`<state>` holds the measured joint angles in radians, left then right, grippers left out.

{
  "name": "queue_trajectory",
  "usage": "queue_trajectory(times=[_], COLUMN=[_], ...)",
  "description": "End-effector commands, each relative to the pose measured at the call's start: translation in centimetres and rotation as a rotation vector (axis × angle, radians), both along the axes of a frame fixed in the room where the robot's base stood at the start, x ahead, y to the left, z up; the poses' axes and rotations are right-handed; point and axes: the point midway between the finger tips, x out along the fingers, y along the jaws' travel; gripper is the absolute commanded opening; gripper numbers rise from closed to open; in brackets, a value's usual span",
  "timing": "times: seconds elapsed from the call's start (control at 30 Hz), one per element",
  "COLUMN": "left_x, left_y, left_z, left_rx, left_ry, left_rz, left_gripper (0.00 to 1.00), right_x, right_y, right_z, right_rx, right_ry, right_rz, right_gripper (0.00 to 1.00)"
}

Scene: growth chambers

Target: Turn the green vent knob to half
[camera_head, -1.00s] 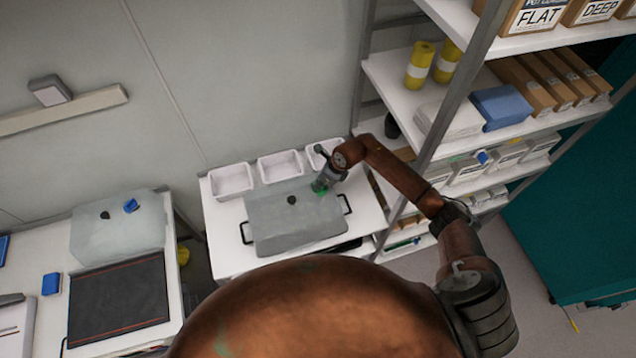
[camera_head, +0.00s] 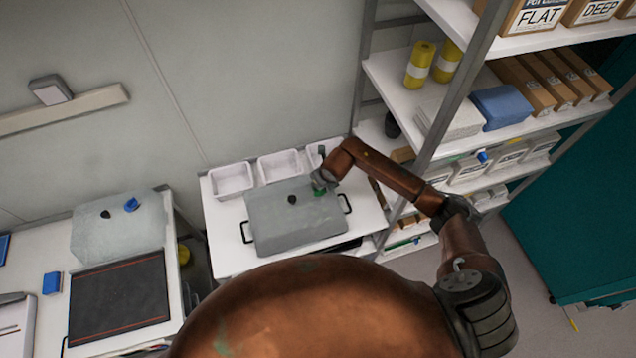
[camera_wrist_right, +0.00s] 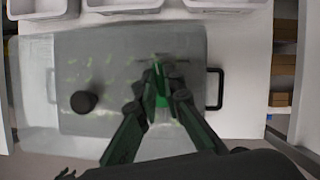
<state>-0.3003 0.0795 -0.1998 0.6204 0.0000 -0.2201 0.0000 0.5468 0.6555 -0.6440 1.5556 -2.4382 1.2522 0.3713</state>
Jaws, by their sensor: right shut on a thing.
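The green vent knob (camera_wrist_right: 161,99) sits on the right part of the grey translucent lid (camera_wrist_right: 90,55) of a propagator box. My right gripper (camera_wrist_right: 158,84) is shut on the knob, with a finger on each side of it. Its fingers hide much of the knob, so its exact turn angle cannot be read. In the head view the right gripper (camera_head: 321,184) is over the right part of the lid (camera_head: 270,225), with the green knob (camera_head: 319,192) just showing. A black knob (camera_wrist_right: 83,102) sits on the lid's left part. My left gripper is not in view.
Several white trays (camera_head: 232,180) stand behind the box against the wall. Black handles (camera_wrist_right: 214,89) stick out at the box's ends. A shelf rack (camera_head: 470,100) stands close on the right. Another clear lid (camera_head: 118,225) and a dark mat (camera_head: 118,300) are on the left table.

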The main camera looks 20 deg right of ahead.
Motion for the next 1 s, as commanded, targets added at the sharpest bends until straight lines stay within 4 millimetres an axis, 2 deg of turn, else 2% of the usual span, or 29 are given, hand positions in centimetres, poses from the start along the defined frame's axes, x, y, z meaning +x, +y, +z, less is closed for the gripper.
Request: queue_trajectory(times=[0.4, 0.97, 1.0], left_x=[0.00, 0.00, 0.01], left_y=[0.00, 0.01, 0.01], left_z=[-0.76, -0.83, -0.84], left_rx=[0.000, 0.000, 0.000], left_ry=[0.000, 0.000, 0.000], left_rz=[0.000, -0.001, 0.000], left_gripper=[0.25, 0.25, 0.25], right_x=[-0.06, -0.09, -0.08], right_y=[0.23, 0.19, 0.18], right_z=[-0.07, -0.07, -0.07], right_rx=[0.001, 0.000, 0.000], right_ry=[0.001, 0.002, 0.002], right_rz=[-0.207, -0.242, -0.242], right_gripper=[0.00, 0.00, 0.10])
